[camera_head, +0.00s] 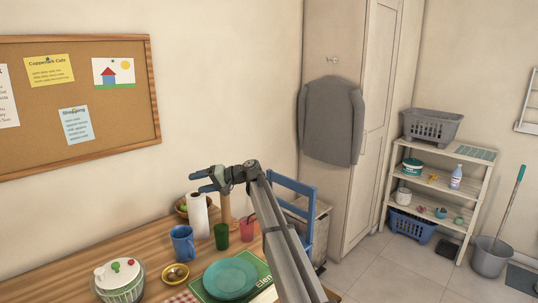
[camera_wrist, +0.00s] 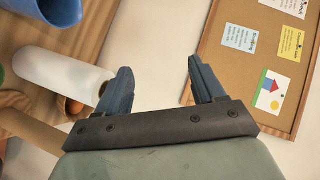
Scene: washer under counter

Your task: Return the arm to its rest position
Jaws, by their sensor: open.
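My gripper (camera_head: 205,180) is raised above the wooden table (camera_head: 136,242) in the head view, with its blue-grey fingers pointing left. In the wrist view my gripper (camera_wrist: 155,88) has its two fingers spread apart with nothing between them. The arm comes up from the lower middle of the head view, over the table's right part. Behind the gap between the fingers the wrist view shows pale wall.
A paper towel roll (camera_head: 199,216), blue mug (camera_head: 183,244), green cup (camera_head: 221,237), red cup (camera_head: 247,230), teal plate (camera_head: 230,278) and salad spinner (camera_head: 119,281) stand on the table. A blue chair (camera_head: 306,190) is behind the arm. A corkboard (camera_head: 110,125) hangs on the left wall.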

